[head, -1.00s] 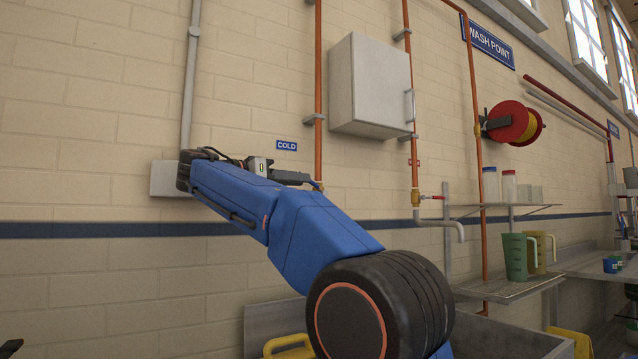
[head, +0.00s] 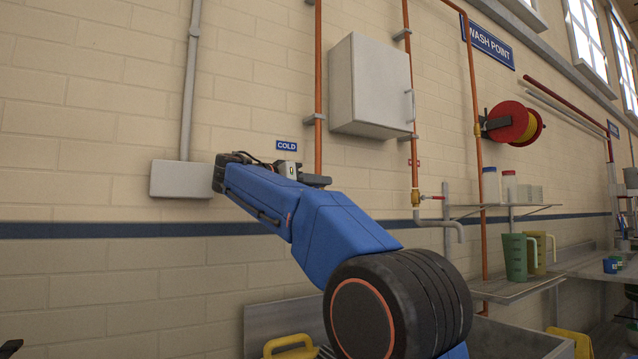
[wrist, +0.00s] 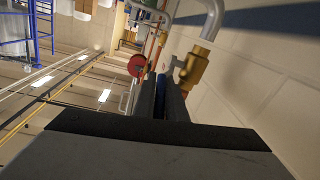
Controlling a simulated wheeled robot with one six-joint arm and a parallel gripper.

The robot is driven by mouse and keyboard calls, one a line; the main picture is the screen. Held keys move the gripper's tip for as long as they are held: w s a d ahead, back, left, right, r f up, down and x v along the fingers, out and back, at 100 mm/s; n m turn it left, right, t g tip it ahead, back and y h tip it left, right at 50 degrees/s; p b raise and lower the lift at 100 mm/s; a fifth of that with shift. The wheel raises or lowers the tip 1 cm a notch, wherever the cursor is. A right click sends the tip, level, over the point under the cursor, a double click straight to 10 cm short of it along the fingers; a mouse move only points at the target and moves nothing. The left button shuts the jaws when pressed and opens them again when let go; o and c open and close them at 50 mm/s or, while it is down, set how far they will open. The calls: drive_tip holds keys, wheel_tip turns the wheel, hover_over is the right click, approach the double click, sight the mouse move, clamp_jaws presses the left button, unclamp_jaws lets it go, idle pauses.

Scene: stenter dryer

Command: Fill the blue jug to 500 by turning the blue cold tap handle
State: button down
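My gripper (head: 316,180) is at the orange pipe under the COLD sign (head: 287,146). In the wrist view, my gripper's two dark fingers (wrist: 161,98) point away from the camera, close together. A sliver of blue (wrist: 160,85) shows between them and may be the cold tap handle; I cannot tell if they press on it. The brass tap body (wrist: 194,68) is just right of the fingers. In the head view my arm hides the cold tap. I cannot make out the blue jug or its water level in either view.
A tap with a red handle (head: 432,197) is on the wall to the right. A green jug (head: 516,256) and a yellowish jug (head: 541,250) stand on a shelf. A yellow object (head: 290,347) is low, beside my arm. A grey cabinet (head: 370,85) hangs above.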

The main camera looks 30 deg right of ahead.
drive_tip(key=shift+f, duration=0.1)
idle(0.3)
drive_tip(key=shift+a+f+n+t+h, duration=0.15)
drive_tip(key=shift+a+f+h, duration=0.1)
drive_tip(key=shift+h, duration=0.65)
drive_tip(key=shift+a+f+n+t+h, duration=0.15)
drive_tip(key=shift+f+h, duration=0.1)
drive_tip(key=shift+h, duration=0.65)
drive_tip(key=shift+a+f+n+t+h, duration=0.1)
drive_tip(key=shift+a+f+h, duration=0.15)
drive_tip(key=shift+h, duration=0.65)
drive_tip(key=c, duration=2.1)
unclamp_jaws()
drive_tip(key=v, duration=1.7)
drive_tip(key=shift+a+f, duration=0.1)
drive_tip(key=shift+f, duration=0.2)
